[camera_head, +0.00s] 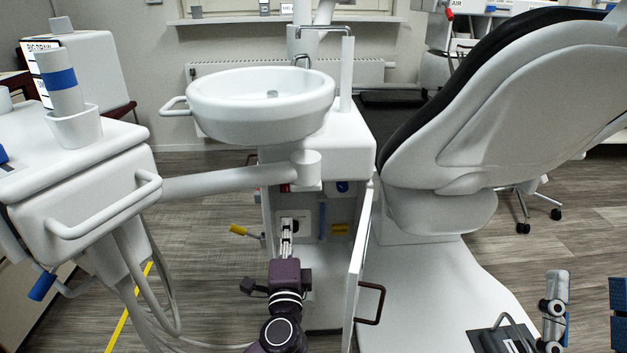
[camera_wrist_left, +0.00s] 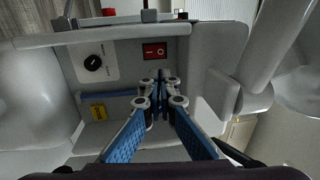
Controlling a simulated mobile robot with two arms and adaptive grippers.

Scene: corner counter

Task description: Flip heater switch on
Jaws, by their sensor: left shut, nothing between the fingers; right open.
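A red rocker switch (camera_wrist_left: 155,51) with white marks sits on the grey panel in the left wrist view. I cannot read which way it is set, and I cannot make it out in the head view. My left gripper (camera_head: 287,224) points into the open cabinet under the basin. Its fingers (camera_wrist_left: 163,76) are shut and empty, with the tips close to the switch in the picture; I cannot tell whether they touch. A black dial (camera_wrist_left: 93,63) on a white plate is beside the switch. My right gripper (camera_head: 590,295) is open and empty at the lower right, partly cut off.
The open cabinet door (camera_head: 357,255) with a brown handle (camera_head: 371,303) stands right of my left arm. A white basin (camera_head: 262,100) and a horizontal arm (camera_head: 225,182) are above. A yellow-tipped lever (camera_head: 239,229) is left. The dental chair (camera_head: 490,120) fills the right side.

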